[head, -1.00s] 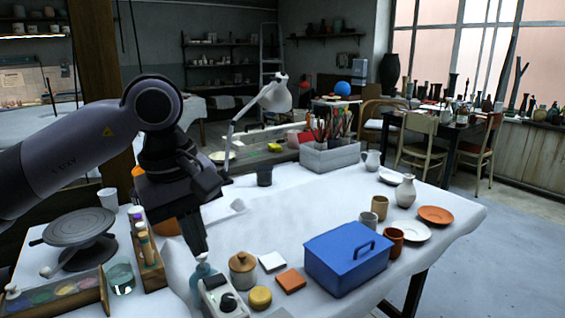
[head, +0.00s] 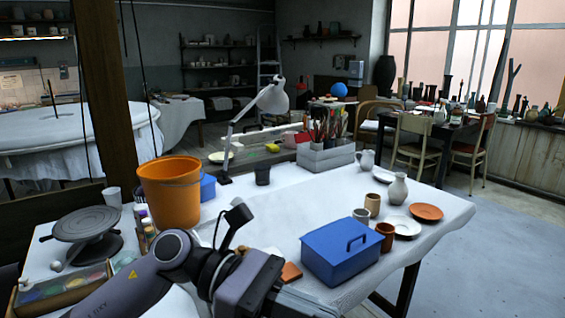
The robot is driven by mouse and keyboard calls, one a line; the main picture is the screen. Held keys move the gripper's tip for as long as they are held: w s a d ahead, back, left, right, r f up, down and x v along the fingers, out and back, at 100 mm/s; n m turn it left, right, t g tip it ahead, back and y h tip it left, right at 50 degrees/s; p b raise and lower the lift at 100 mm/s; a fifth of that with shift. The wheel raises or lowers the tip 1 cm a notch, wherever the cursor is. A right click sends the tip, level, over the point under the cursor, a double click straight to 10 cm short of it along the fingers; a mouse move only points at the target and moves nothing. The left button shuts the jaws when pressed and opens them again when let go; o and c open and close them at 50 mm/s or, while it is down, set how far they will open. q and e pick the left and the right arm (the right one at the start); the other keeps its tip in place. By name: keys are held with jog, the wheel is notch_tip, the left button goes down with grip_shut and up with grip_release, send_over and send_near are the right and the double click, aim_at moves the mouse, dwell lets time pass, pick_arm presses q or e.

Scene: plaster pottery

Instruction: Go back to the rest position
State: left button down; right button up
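My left arm comes in from the lower left and is folded low over the near edge of the white-covered table (head: 270,218). My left gripper (head: 252,288) is at the bottom middle, left of the blue box (head: 342,252). Its fingers are hidden or outside the frame, so I cannot tell whether it is open or holds anything. My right gripper is not in view. My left arm covers much of the table's near part. A terracotta tile (head: 291,272) shows just past the gripper.
An orange bucket (head: 170,195) stands behind my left forearm. A turntable (head: 86,228) and a paint tray (head: 62,290) are at left. Cups, a jug (head: 397,189) and plates stand at right. The table's middle is clear.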

pick_arm(q)
jog(key=w+a+f+m+t+y+p, duration=0.15)
jog(key=w+a+f+m+t, duration=0.35)
jog(key=m+t, duration=0.9)
jog(key=w+a+f+m+t+y, duration=0.25)
jog(key=a+f+m+t, duration=0.6)
jog(key=m, duration=0.95)
jog(key=s+a+f+n+g+y, duration=0.3)
jog(key=s+f+n, duration=0.4)
jog(key=f, duration=0.3)
jog(key=s+a+f+n+g+y, duration=0.3)
jog(key=s+a+f+n+y, duration=0.3)
jog(key=f, duration=0.5)
jog(key=shift+s+a+n+p, duration=0.45)
jog(key=shift+s+a+n, duration=0.2)
jog(key=shift+s+n, duration=0.5)
